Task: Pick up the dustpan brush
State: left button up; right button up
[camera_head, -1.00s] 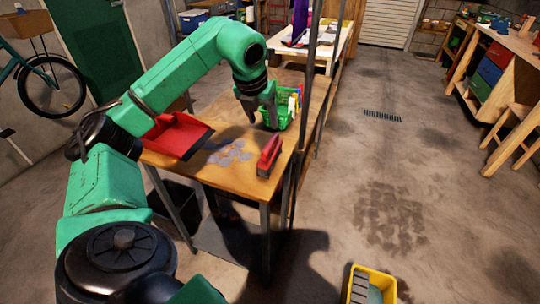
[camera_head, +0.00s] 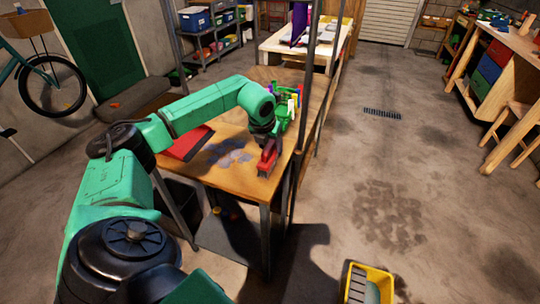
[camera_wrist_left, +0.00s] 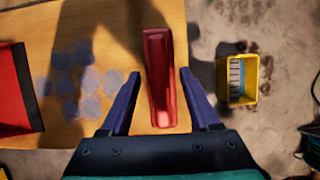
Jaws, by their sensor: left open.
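The red dustpan brush (camera_head: 267,160) lies on the wooden table near its right front edge. In the left wrist view the brush (camera_wrist_left: 159,80) is upright in the picture, its near end between the two fingers. My left gripper (camera_wrist_left: 161,100) is open, with one finger on each side of the brush and a gap to both. In the head view my left gripper (camera_head: 266,139) is over the brush's far end and partly hides it. I cannot tell its exact height above the brush. My right gripper is not in view.
The red dustpan (camera_head: 187,143) lies to the left on the table (camera_head: 245,187), with grey-blue spots between. A green basket (camera_head: 284,110) with bottles stands behind the gripper. A dark post rises at the table's right side. A yellow bucket (camera_head: 387,285) stands on the floor.

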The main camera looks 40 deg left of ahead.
pick_arm(q)
jog(key=shift+f, duration=0.25)
grip_shut()
dwell(0.3)
